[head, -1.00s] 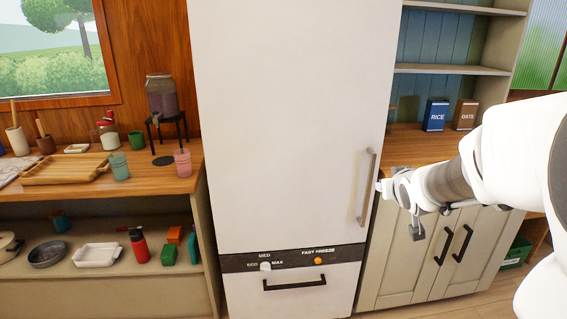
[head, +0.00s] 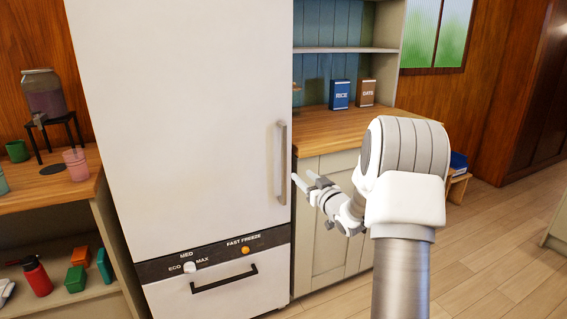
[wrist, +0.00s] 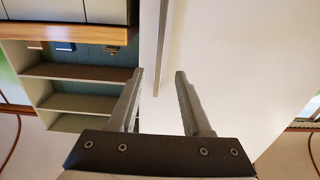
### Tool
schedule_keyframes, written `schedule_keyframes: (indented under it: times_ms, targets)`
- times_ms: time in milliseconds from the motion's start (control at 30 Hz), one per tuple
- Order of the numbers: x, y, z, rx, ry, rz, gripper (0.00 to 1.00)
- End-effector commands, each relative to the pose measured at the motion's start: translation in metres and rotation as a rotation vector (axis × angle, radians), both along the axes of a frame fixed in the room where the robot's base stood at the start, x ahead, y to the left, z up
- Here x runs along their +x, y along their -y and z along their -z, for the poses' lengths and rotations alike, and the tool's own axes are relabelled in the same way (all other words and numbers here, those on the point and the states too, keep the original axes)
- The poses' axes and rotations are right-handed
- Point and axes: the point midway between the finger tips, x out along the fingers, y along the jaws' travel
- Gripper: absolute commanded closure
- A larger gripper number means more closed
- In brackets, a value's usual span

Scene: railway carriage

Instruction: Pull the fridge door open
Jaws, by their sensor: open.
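The tall white fridge door (head: 180,120) is shut in the head view. Its upright grey handle (head: 281,163) is on the door's right side. My gripper (head: 303,180) is open and empty, just right of the handle's lower half, its fingers pointing left toward it. In the wrist view, my open fingers (wrist: 160,73) straddle the line of a narrow grey upright bar, which looks like the handle (wrist: 162,45). The pale door (wrist: 225,50) fills the right of that view. I cannot tell whether the bar is between the fingers in depth; no contact shows.
A lower drawer (head: 225,282) with a dark handle and a control strip (head: 205,257) is under the door. A cupboard (head: 325,225) with a wooden counter stands close at the right. A shelf unit (head: 75,215) stands at the left. Open floor (head: 490,250) is at the right.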

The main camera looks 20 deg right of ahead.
Motion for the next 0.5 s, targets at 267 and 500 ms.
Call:
schedule_keyframes:
  times_ms: [267,500]
  targets:
    - [0.052,-0.002,0.002,-0.001,-0.001,-0.001,0.51]
    - [0.092,-0.004,0.002,-0.001,0.0,0.0,0.51]
